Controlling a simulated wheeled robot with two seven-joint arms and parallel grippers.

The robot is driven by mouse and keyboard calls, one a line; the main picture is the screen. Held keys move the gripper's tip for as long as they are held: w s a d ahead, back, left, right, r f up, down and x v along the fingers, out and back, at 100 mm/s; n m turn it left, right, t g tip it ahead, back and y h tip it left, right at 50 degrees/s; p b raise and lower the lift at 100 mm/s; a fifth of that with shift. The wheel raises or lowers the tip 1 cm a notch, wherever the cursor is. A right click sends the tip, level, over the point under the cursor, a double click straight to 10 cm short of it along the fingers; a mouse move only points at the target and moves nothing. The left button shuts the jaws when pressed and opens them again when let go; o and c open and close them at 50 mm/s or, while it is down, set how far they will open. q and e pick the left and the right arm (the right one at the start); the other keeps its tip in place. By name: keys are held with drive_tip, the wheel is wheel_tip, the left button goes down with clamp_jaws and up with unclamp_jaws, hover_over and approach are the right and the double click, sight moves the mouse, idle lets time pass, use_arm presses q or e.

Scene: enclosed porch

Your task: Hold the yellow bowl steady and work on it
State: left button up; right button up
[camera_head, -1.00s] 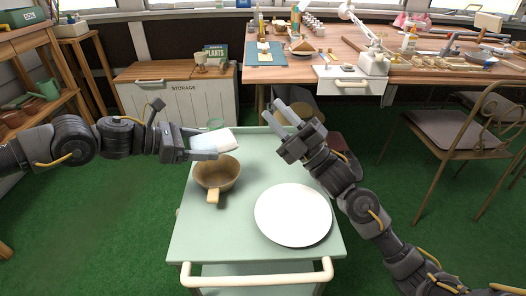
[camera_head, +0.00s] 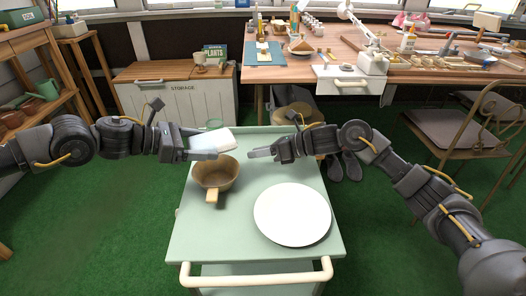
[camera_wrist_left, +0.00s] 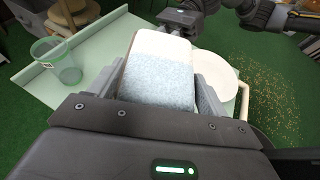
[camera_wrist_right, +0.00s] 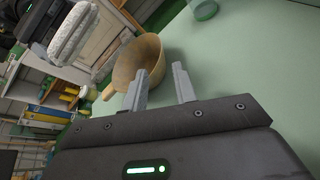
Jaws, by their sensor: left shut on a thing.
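The yellow bowl (camera_head: 216,174), brownish-yellow with a stubby handle toward the front, stands upright on the pale green cart top (camera_head: 196,232). It also shows beyond my fingers in the right wrist view (camera_wrist_right: 150,52). My left gripper (camera_head: 214,143) is shut on a white and pale-blue speckled block (camera_wrist_left: 158,75), held just above and behind the bowl. The block also shows in the right wrist view (camera_wrist_right: 75,32). My right gripper (camera_head: 258,152) is open and empty, to the right of the bowl, fingers pointing toward it and seemingly apart from it. The bowl's inside is partly hidden.
A white plate (camera_head: 292,214) lies on the cart in front of my right gripper. A clear greenish glass (camera_wrist_left: 57,62) stands at the cart's back left. A cluttered wooden workbench (camera_head: 290,66) is behind, and a chair (camera_head: 455,130) is at the right. The cart's front left is clear.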

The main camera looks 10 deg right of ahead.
sight(227, 157)
drive_tip(key=x, duration=1)
drive_tip(key=shift+w+a+f, duration=0.15)
drive_tip(key=shift+a, duration=0.2)
clamp_jaws()
drive_tip(key=o, duration=0.5)
unclamp_jaws()
clamp_jaws()
idle(0.9)
